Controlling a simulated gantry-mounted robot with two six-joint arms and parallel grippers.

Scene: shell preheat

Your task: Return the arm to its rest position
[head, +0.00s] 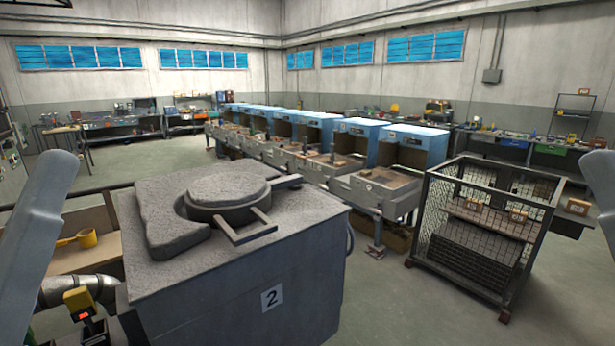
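Grey links that look like parts of my two arms show at the left and right edges of the head view. Neither gripper is in the picture, so I cannot see what they hold or whether they are open. The grey block-shaped furnace (235,293) marked with a "2" stands close in front of me. A round stone-like lid (228,190) with protruding bars lies on its top, beside a rough curved slab (160,218).
A wire-mesh cage (480,235) stands on the right, holding small boxes. A row of blue-hooded work stations (355,140) runs behind. A yellow ladle-like object (84,238) lies on a shelf at left. Open floor (385,305) lies between the furnace and the cage.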

